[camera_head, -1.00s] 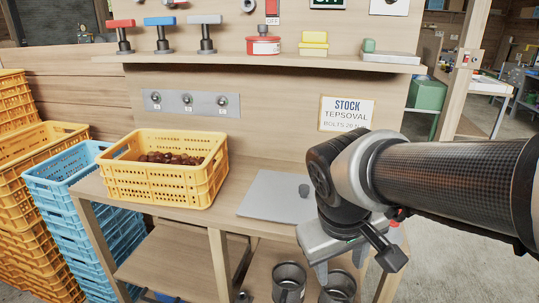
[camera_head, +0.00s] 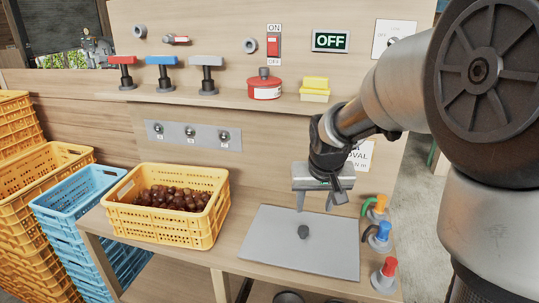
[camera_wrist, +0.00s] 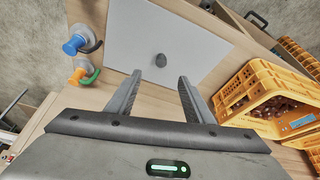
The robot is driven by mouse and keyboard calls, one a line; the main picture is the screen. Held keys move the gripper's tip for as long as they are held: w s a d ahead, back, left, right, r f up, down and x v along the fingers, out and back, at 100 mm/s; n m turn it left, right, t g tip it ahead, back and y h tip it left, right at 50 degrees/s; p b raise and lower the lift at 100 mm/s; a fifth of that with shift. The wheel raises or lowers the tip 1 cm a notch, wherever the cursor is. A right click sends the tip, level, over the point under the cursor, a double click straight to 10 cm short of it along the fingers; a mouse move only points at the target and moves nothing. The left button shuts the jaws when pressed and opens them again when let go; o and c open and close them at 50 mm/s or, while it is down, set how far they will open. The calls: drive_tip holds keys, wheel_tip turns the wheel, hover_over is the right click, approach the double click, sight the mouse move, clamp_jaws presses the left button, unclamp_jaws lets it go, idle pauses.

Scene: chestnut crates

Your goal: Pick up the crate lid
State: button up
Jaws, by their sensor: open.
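The crate lid (camera_head: 277,247) is a flat grey sheet with a small dark knob (camera_head: 303,232) in its middle. It lies on the wooden bench to the right of the yellow crate (camera_head: 160,228). In the wrist view the lid (camera_wrist: 200,45) lies ahead of the fingers, and its knob (camera_wrist: 160,60) is in line with the gap between them. My gripper (camera_head: 314,207) is open and empty, pointing down above the back part of the lid. The fingers (camera_wrist: 157,88) are apart and not touching the knob. The crate holds brown chestnuts.
A shelf (camera_head: 240,102) with a red tin (camera_head: 264,88) and a yellow box (camera_head: 315,89) is behind. Blue crates (camera_head: 75,200) are stacked at left.

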drive_tip(key=w, duration=0.2)
approach(304, 228)
wheel_tip(304, 228, down, 2)
drive_tip(key=shift+w+x, duration=0.15)
drive_tip(key=shift+x, duration=1.55)
drive_tip(key=shift+w+x, duration=0.15)
drive_tip(key=shift+x, duration=1.55)
drive_tip(key=shift+r, duration=0.2)
clamp_jaws()
